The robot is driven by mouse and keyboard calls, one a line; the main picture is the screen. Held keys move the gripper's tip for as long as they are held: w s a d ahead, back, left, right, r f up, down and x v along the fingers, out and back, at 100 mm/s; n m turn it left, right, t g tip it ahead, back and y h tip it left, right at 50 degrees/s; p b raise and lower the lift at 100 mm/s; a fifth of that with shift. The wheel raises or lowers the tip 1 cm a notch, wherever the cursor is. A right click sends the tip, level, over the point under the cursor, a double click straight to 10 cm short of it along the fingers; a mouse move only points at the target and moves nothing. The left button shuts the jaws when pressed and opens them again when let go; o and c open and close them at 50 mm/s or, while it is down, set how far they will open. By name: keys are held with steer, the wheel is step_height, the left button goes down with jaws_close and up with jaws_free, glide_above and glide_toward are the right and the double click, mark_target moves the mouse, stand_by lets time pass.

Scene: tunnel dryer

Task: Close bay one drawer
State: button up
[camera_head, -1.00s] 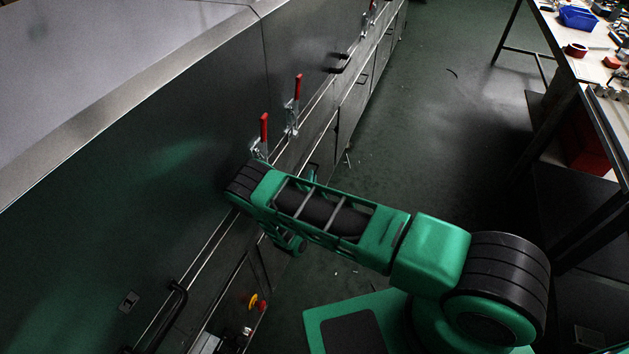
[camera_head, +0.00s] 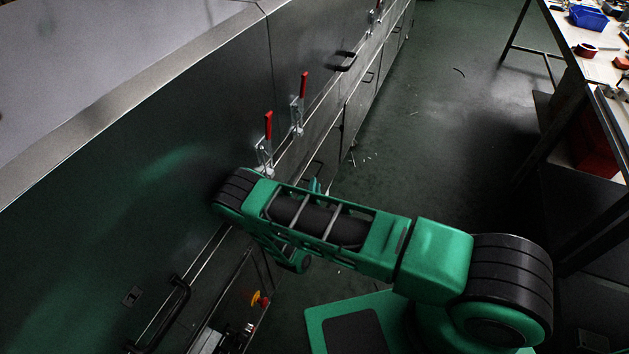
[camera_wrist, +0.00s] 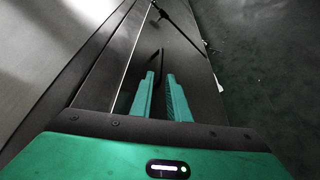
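The lower row of metal fronts (camera_head: 357,108) runs along the dryer's side; I take the bay one drawer to be the dark front (camera_wrist: 190,70) ahead of my gripper. A thin dark handle bar (camera_wrist: 161,62) stands out on that front. My gripper (camera_wrist: 161,75) shows in the wrist view with its two green fingers apart and nothing between them. The bar lies just beyond the fingertips; I cannot tell whether they touch. In the head view my arm hides most of the gripper and the near fronts, so how far the drawer stands out is unclear.
Red-handled toggle clamps (camera_head: 268,128) stick out from the dryer above the lower fronts. A larger black handle (camera_head: 178,312) and a red-yellow button (camera_head: 259,299) are at the lower left. A workbench (camera_head: 590,55) stands at the right. The floor (camera_head: 440,120) between is mostly clear.

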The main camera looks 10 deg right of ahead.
steer(key=shift+a+v, duration=0.2)
steer(key=shift+v, duration=1.95)
